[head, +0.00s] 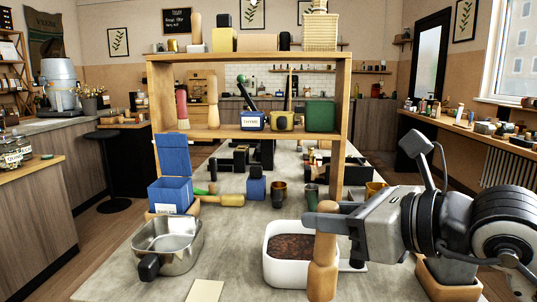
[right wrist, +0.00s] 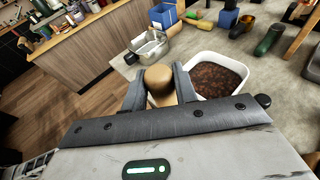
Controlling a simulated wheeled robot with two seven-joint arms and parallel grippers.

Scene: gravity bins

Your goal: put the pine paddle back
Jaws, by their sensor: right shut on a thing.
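The pine paddle (head: 322,268) is a pale wooden piece with a rounded top, upright in my right gripper (head: 332,220). The gripper is shut on its upper part. In the right wrist view the paddle's round top (right wrist: 158,80) shows between the two fingers. It stands in front of the near right part of a white bin (head: 272,268) holding dark brown granules. The paddle's lower end runs out of the head view at the bottom, so what it touches cannot be told. My left gripper is not in view.
A steel pan (head: 180,250) with a black handle stands left of the bin. A blue lidded box (head: 168,195) is behind it. A wooden shelf frame (head: 342,120) with jars and boxes spans the counter behind. A pale card (head: 205,290) lies in front; bare counter surrounds it.

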